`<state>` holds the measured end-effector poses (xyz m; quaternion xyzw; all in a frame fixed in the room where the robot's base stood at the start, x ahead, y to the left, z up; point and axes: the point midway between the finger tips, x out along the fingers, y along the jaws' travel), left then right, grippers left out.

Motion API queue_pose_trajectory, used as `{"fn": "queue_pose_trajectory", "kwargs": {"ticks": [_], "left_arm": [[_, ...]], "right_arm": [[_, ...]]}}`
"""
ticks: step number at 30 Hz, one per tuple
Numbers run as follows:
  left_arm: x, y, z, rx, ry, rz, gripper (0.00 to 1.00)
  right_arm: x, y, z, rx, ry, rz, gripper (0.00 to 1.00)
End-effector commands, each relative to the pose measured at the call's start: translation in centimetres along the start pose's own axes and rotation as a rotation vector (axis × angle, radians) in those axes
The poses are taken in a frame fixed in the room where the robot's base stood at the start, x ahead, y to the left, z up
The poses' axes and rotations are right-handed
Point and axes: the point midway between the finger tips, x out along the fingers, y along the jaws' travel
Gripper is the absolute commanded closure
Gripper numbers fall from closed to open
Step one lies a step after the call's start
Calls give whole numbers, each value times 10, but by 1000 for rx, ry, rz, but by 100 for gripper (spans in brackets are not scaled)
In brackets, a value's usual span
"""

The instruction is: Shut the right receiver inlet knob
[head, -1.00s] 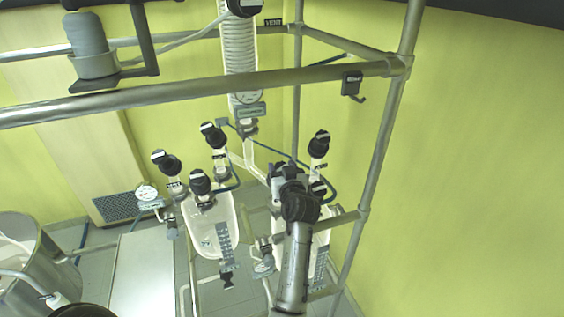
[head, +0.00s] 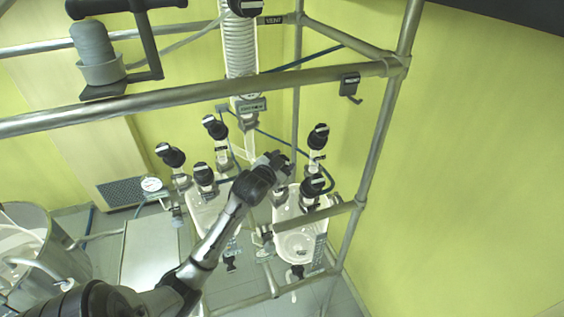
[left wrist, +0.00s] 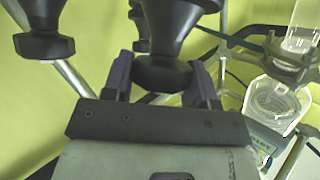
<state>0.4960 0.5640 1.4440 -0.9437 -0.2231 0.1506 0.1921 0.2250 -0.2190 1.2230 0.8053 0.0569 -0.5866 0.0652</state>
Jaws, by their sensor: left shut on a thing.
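The right receiver (head: 300,238) is a clear glass vessel inside the metal frame, with black knobs on its top. My left gripper (head: 278,160) is at the upper left of this receiver. In the left wrist view, its two dark fingers (left wrist: 160,78) stand on either side of a black knob (left wrist: 163,72) and are shut on it. The held knob is largely hidden by the gripper in the head view; it appears to be the right receiver's inlet knob. Two other black knobs, the upper (head: 318,136) and lower (head: 313,186), stand free to its right. My right gripper is not in view.
The left receiver (head: 203,215) stands beside it, partly behind my arm, with several black knobs. A metal rail (head: 200,101) crosses above, and a frame post (head: 377,150) stands to the right. A glass coil column (head: 240,55) hangs behind the rail.

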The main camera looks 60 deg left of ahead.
Motion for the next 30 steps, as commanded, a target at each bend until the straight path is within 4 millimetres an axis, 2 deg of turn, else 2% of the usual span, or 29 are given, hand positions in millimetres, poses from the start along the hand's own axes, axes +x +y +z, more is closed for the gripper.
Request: {"fn": "queue_pose_trajectory", "kwargs": {"ticks": [30], "left_arm": [[2, -2, 0, 461, -1, 818, 71]], "right_arm": [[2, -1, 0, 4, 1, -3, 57]]}}
